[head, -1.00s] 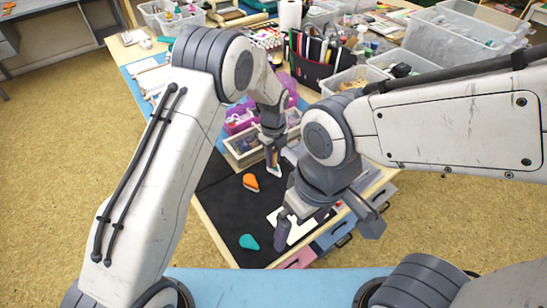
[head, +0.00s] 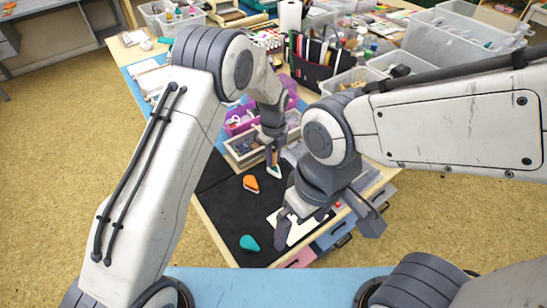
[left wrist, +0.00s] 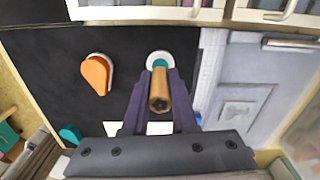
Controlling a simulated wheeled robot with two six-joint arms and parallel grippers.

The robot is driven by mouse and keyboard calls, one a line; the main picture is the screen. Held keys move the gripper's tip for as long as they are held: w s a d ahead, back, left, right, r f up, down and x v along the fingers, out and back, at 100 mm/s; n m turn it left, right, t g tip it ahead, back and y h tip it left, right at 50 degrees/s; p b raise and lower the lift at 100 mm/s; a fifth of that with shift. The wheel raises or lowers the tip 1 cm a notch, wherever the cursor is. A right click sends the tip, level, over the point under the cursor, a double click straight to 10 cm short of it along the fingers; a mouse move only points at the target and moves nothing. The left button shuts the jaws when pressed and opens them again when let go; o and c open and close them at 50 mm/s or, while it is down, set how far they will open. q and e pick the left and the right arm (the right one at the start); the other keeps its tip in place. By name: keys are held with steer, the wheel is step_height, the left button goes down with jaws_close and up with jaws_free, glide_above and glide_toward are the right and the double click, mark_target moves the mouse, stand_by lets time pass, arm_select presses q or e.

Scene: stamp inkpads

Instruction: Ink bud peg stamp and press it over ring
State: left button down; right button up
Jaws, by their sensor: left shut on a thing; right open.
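My left gripper (head: 273,160) is shut on a wooden peg stamp (left wrist: 160,90), which points down. Past the peg in the left wrist view is a pale round pad with a teal centre (left wrist: 157,57); I cannot tell whether the stamp touches it. An orange drop-shaped inkpad (head: 250,184) lies beside it on the black mat, and shows in the left wrist view (left wrist: 96,74). A teal drop-shaped pad (head: 249,243) lies nearer the front. My right gripper (head: 301,222) is open and empty above a white card (head: 298,234), partly hiding it. I cannot make out a ring.
The black mat (head: 222,205) has bare room around the pads. A wooden box with compartments (head: 240,155) stands behind the left gripper. Drawers (head: 335,233) lie along the right edge. Tubs, pens and bottles crowd the back.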

arm_select(q)
steer(key=shift+r+p, duration=2.1)
steer(key=shift+r, duration=0.75)
steer(key=shift+a+f, duration=0.1)
